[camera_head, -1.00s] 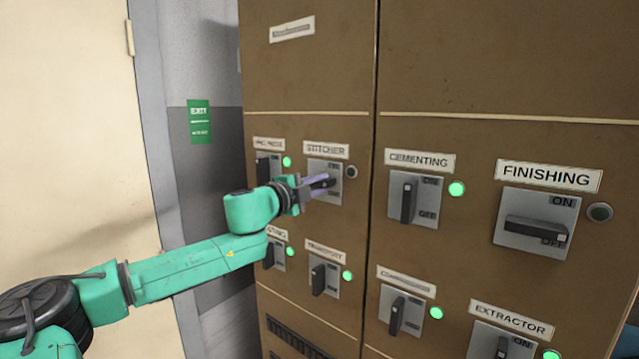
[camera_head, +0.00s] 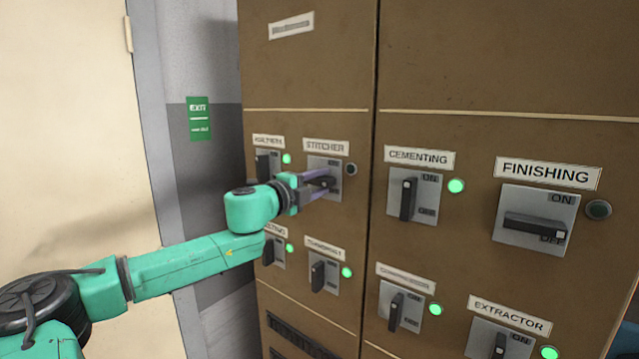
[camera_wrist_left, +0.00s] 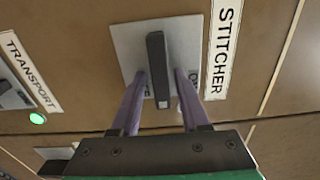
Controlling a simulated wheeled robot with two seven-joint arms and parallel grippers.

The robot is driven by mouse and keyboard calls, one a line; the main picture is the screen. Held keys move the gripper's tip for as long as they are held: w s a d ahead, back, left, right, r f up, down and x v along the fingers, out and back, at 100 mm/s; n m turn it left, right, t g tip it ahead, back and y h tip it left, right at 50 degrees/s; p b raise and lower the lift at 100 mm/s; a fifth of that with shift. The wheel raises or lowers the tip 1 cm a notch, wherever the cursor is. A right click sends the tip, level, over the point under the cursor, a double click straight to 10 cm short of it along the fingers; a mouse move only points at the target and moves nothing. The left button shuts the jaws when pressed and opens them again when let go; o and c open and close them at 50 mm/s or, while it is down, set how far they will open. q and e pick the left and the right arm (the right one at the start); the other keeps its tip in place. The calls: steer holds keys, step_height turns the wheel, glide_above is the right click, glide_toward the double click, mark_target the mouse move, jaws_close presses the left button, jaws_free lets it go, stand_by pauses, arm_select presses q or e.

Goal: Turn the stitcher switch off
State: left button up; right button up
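The stitcher switch (camera_head: 325,184) is a black handle on a grey plate under the STITCHER label (camera_head: 326,146). Its handle lies level across the plate, and the round lamp (camera_head: 351,169) beside it is dark. My left gripper (camera_head: 319,184) is at the handle. In the left wrist view the stitcher handle (camera_wrist_left: 157,60) sits between the purple fingers of my left gripper (camera_wrist_left: 161,76), with a narrow gap on each side. The fingers are apart. They partly cover the ON and OFF marks. My right gripper is not in view.
The brown cabinet carries several other switches. The cementing switch (camera_head: 408,199) is upright with a green lamp; the finishing switch (camera_head: 534,227) lies level with a dark lamp. The transport switch (camera_head: 318,276) is just below my gripper. A pale door (camera_head: 70,120) is at the left.

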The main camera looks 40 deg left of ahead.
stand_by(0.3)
arm_select(q)
steer(key=s+b, duration=1.1)
steer(key=s, duration=0.3)
steer(key=shift+s+d, duration=0.15)
steer(key=shift+s, duration=0.1)
